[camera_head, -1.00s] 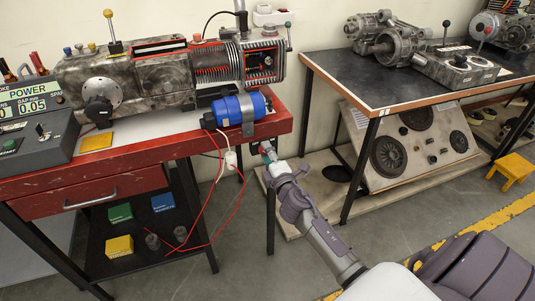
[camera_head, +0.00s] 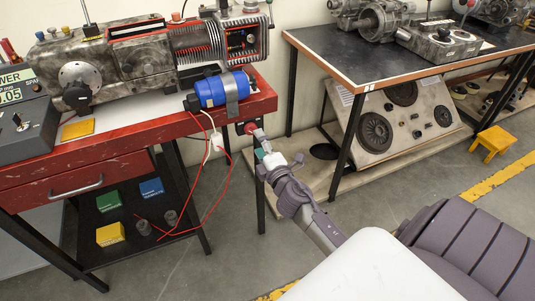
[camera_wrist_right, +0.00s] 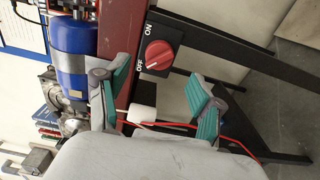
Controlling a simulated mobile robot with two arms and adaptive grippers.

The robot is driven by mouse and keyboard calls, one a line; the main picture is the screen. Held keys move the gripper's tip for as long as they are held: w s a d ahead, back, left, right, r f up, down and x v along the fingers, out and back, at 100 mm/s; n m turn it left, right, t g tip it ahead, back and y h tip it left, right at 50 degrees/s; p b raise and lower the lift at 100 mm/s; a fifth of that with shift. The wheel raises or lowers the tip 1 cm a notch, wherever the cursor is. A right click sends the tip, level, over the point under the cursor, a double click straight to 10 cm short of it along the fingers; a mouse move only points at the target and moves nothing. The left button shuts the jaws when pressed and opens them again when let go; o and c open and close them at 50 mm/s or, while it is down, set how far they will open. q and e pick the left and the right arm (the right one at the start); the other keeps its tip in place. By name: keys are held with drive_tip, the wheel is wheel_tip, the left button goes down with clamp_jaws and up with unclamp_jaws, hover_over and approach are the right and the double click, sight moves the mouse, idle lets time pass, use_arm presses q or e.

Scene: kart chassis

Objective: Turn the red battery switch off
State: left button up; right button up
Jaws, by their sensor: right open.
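The red battery switch (camera_head: 249,128) sits on the right end of the red workbench, below the blue cylinder. In the right wrist view its round red knob (camera_wrist_right: 159,53) is on a black plate marked ON and OFF. A white mark on the knob appears to lie toward the OFF label. My right gripper (camera_head: 265,145) is just in front of the switch, apart from it. In the wrist view the gripper (camera_wrist_right: 160,75) is open, with teal-padded fingers on either side of the knob and nothing between them. My left gripper is not in view.
The blue cylinder (camera_head: 220,90) is strapped to the red bench (camera_head: 120,146). Red wires (camera_head: 222,184) hang under it near the gripper. A dark-topped table (camera_head: 350,57) stands to the right. A yellow stool (camera_head: 492,142) is on the floor.

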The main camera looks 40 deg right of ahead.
drive_tip(key=v, duration=0.7)
drive_tip(key=shift+w, duration=0.1)
